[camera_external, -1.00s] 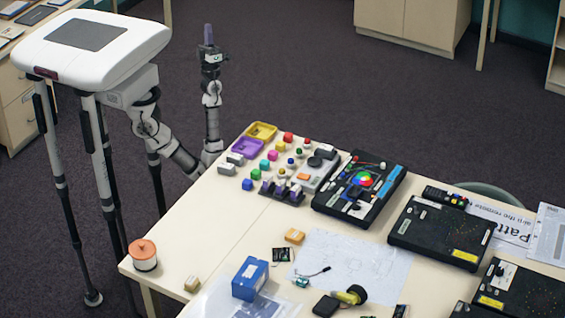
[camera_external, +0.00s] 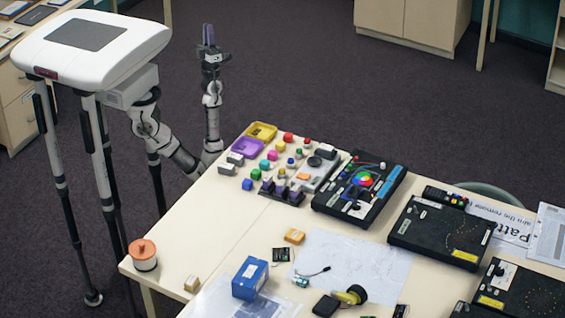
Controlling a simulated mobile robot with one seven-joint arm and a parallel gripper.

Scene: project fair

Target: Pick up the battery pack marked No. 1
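My gripper (camera_external: 208,36) points upward at the end of my raised arm, beyond the table's far left corner. Its two purple-grey fingers are apart with nothing between them. No marking "No. 1" is readable at this size, so I cannot tell which thing is the battery pack. Small box-like things on the table include two grey-white blocks (camera_external: 231,163), an orange-yellow block (camera_external: 294,236), a small black piece (camera_external: 281,255), a black box (camera_external: 326,306) at the front and a tan block (camera_external: 192,284). My gripper is apart from all of them.
The table (camera_external: 215,225) has bare surface at its left. A yellow tray (camera_external: 262,131), a purple tray (camera_external: 247,148) and coloured cubes stand at the far left. A blue box (camera_external: 250,278) and an orange-topped spool (camera_external: 143,255) stand nearer. Black panels (camera_external: 440,232) fill the right.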

